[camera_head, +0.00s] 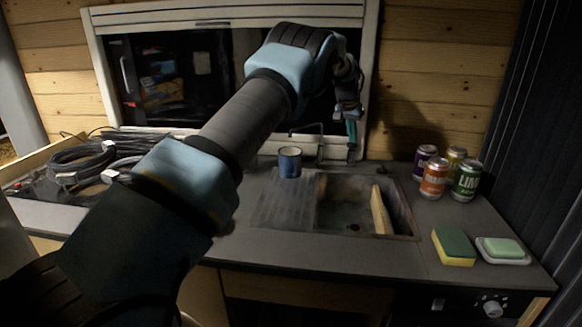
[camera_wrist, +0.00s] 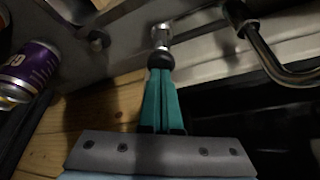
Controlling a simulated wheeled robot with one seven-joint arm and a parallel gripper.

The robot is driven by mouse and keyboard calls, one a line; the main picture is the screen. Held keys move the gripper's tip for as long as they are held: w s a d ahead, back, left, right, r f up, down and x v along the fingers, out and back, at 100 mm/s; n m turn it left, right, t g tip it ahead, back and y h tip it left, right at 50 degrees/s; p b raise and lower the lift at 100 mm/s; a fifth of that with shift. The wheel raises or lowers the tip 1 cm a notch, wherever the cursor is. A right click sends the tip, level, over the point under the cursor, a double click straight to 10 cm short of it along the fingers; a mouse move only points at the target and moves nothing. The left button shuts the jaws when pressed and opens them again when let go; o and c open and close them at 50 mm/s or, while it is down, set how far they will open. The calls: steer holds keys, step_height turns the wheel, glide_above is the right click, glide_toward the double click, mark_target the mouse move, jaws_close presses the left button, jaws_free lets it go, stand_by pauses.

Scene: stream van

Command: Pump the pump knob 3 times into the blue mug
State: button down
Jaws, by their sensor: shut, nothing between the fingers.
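The blue mug (camera_head: 290,162) stands upright on the ribbed draining board left of the sink, below the end of the tap spout (camera_head: 306,127). My gripper (camera_head: 352,152) points down behind the sink, right of the spout. In the wrist view its teal fingers are shut together and empty. Their tips meet a rounded black knob (camera_wrist: 160,62), apparently the pump knob, on a chrome stem (camera_wrist: 162,35). They look to be at or touching its top; contact is not certain. In the head view I cannot make out the knob behind the fingers. The mug's inside is unclear.
The sink (camera_head: 335,215) holds a wooden board (camera_head: 381,211). Several cans, one purple (camera_wrist: 28,68), stand right of it. A sponge (camera_head: 453,246) and soap dish (camera_head: 503,257) lie front right. Coiled cables (camera_head: 85,165) lie at left. A window frame (camera_head: 368,80) is close behind my gripper.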

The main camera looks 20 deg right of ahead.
steer(key=shift+r+p, duration=1.85)
steer(key=shift+r, duration=0.5)
steer(key=shift+r, duration=0.15)
step_height(320, 180, up, 6)
steer(key=p, duration=0.4)
steer(key=shift+a, duration=0.1)
